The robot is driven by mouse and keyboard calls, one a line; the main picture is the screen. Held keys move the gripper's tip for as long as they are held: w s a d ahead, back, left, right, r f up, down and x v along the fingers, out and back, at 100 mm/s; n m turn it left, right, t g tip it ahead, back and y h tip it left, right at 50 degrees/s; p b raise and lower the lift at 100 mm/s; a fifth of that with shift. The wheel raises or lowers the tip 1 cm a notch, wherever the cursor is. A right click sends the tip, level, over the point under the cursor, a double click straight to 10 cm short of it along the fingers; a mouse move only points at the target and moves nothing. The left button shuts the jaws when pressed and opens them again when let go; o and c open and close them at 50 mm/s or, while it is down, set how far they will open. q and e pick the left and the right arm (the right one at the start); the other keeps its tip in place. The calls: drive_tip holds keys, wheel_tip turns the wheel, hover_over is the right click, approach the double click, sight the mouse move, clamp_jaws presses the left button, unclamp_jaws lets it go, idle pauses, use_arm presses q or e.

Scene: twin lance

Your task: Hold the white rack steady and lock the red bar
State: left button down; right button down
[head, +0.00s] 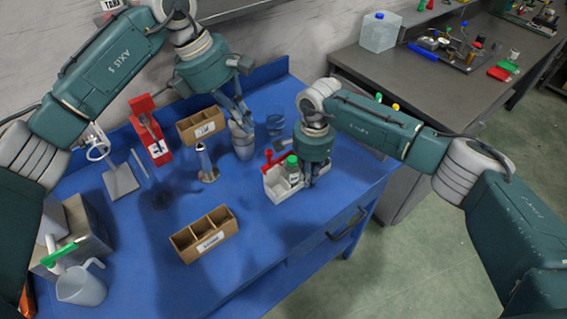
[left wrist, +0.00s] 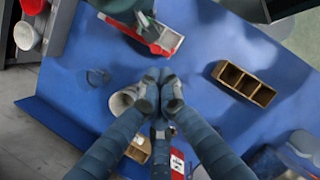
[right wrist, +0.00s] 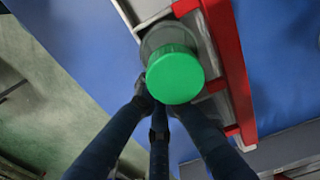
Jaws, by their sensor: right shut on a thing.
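The white rack (head: 277,188) stands on the blue bench, below my right gripper. The red bar (head: 271,160) is at its back left; it runs lengthwise along the rack in the right wrist view (right wrist: 228,70). I cannot tell whether it is latched. A green-capped bottle (head: 292,170) stands upright in the rack; its cap (right wrist: 175,75) hides part of the right fingers. My right gripper (head: 307,182) is shut on the rack's near right end. My left gripper (left wrist: 160,82) is away from the rack, beside a grey cup (left wrist: 122,100), with fingertips close together; their gap is unclear.
A metal cylinder (head: 207,165), a red stand (head: 150,130) and a clear beaker (head: 275,122) are nearby. A white jug (head: 80,287) is front left. The bench between the front box and rack is clear.

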use_arm(q)
drive_tip(key=s+a+n+t, duration=0.1)
drive_tip(key=s+a+n, duration=0.3)
drive_tip(key=s+a, duration=0.1)
drive_tip(key=shift+r+t, duration=0.2)
drive_tip(key=shift+t, duration=0.1)
drive_tip(key=w+d+f, duration=0.3)
drive_tip(key=d+f, duration=0.3)
drive_tip(key=f, duration=0.3)
drive_tip(key=shift+w+d+f, duration=0.2)
drive_tip(key=shift+d+f, duration=0.1)
drive_tip(key=shift+d, duration=0.05)
